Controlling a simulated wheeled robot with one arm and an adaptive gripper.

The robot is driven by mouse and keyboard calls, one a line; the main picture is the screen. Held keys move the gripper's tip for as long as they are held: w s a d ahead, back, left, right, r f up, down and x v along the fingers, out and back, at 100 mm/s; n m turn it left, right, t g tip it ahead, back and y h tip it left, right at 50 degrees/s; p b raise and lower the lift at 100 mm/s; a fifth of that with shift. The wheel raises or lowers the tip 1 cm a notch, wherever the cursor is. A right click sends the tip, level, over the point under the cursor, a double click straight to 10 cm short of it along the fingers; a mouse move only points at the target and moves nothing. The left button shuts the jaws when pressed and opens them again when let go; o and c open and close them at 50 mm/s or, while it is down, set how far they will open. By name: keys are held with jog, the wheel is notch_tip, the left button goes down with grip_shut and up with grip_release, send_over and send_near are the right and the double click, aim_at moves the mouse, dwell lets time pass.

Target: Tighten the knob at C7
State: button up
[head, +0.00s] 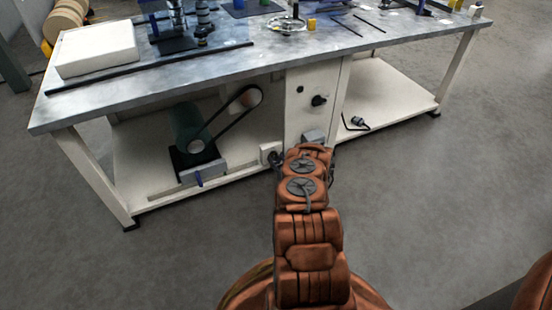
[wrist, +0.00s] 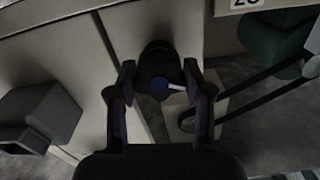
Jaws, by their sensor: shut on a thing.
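A dark round knob (wrist: 160,66) with a blue centre and a pale pointer shows in the wrist view, close to a pale block at the side of the white cabinet. My gripper (wrist: 160,92) has one finger on each side of it and is shut on it. In the head view my gripper (head: 276,159) is low at the cabinet's foot, partly hidden by my copper arm, and the held knob cannot be made out there. I cannot read a C7 label in either view.
The white cabinet (head: 312,78) carries another black knob (head: 319,100). A grey box (head: 313,136) juts out beside my gripper. A motor with a belt (head: 238,116) stands on the lower shelf to the left. A metal-topped bench (head: 200,64) overhangs. The floor in front is clear.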

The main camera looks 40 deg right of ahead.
jog(key=m, duration=0.6)
jog(key=shift+s+f, duration=0.1)
jog(key=shift+f, duration=0.15)
jog(key=m+b, duration=0.1)
jog(key=m, duration=0.5)
jog(key=shift+f, duration=0.15)
jog(key=shift+s+m, duration=0.1)
jog(key=shift+m, duration=0.2)
jog(key=o, duration=0.9)
jog(key=shift+o, duration=1.3)
jog(key=shift+d, duration=0.15)
jog(key=v, duration=1.2)
